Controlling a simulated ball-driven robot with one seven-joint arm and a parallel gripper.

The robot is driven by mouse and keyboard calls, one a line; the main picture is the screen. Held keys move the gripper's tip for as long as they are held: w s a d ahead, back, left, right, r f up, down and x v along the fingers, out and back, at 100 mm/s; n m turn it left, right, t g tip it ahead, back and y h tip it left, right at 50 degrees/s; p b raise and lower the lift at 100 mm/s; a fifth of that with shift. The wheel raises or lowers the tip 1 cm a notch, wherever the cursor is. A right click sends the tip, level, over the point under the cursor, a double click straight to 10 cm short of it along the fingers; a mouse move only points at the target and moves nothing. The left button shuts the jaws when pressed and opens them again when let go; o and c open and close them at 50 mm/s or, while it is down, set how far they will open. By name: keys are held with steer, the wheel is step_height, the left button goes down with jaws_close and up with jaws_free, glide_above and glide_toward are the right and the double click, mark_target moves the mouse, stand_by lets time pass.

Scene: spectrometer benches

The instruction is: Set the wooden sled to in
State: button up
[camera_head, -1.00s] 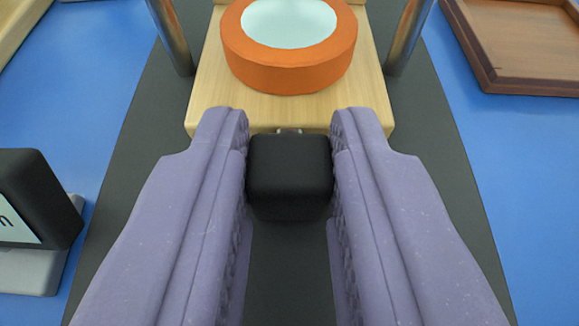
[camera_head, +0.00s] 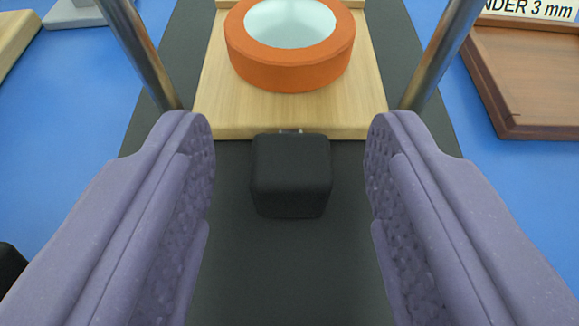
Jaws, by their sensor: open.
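The wooden sled (camera_head: 222,112) is a pale board lying on a dark grey base strip (camera_head: 290,270). An orange ring (camera_head: 292,70) with a pale, glassy centre sits on it. A black block-shaped knob (camera_head: 290,178) joins the sled's near edge by a short metal piece. My gripper (camera_head: 288,150) is open, with one purple finger on each side of the knob and a clear gap on both sides. The sled's far end is cut off by the top of the picture.
Metal posts (camera_head: 140,52) and (camera_head: 440,55) rise on either side of the sled. A brown wooden tray (camera_head: 512,120) lies at right on the blue bench (camera_head: 80,150), with a label partly reading "NDER 3 mm" behind it. A black object (camera_head: 8,268) shows at lower left.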

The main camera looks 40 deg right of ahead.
steer(key=p+v, duration=0.2)
steer(key=v, duration=0.5)
steer(key=shift+r, duration=0.1)
